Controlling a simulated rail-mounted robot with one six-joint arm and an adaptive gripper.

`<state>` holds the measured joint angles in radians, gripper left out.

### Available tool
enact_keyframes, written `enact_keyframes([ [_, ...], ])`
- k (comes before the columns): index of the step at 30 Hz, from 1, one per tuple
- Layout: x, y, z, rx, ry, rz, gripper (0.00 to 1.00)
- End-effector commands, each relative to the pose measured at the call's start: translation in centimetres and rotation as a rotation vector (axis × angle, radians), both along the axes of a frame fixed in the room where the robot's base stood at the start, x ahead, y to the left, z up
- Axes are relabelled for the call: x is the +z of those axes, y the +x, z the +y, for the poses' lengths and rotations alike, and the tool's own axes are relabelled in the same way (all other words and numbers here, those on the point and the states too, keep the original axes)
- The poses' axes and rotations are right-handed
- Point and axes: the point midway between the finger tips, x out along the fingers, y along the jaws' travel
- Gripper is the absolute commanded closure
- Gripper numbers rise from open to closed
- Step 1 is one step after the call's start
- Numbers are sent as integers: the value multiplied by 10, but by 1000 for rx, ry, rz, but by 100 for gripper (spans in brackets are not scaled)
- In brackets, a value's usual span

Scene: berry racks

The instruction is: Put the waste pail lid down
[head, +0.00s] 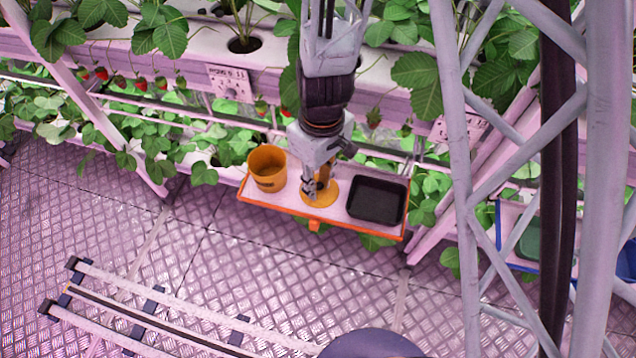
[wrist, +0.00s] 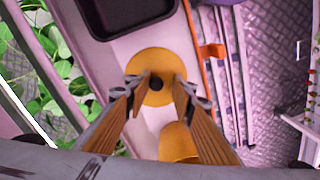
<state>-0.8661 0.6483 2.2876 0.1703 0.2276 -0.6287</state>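The waste pail lid (head: 327,198) is a flat orange disc that appears to lie on the tray between the pail and a black container. In the wrist view the lid (wrist: 152,64) shows a dark round knob (wrist: 156,83) at its middle. My gripper (head: 309,192) is over the lid, pointing down. In the wrist view its fingers (wrist: 157,90) are apart, one on each side of the knob, with gaps between them and it. The orange waste pail (head: 268,170) stands upright and uncovered at the tray's left end; it is partly visible in the wrist view (wrist: 178,143).
The orange-edged tray (head: 276,208) hangs at the rack front. A black container (head: 377,200) stands close on the lid's right. Strawberry plants and gutters (head: 160,70) lie behind. Metal struts (head: 458,150) stand at right. The patterned floor in front holds rails (head: 170,310).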

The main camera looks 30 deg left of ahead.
Motion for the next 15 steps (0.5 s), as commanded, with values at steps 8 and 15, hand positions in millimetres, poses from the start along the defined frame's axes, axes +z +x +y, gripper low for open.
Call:
enact_keyframes([
  [8,0,0,0,0,0,0,74],
  [15,2,0,0,0,0,0,74],
])
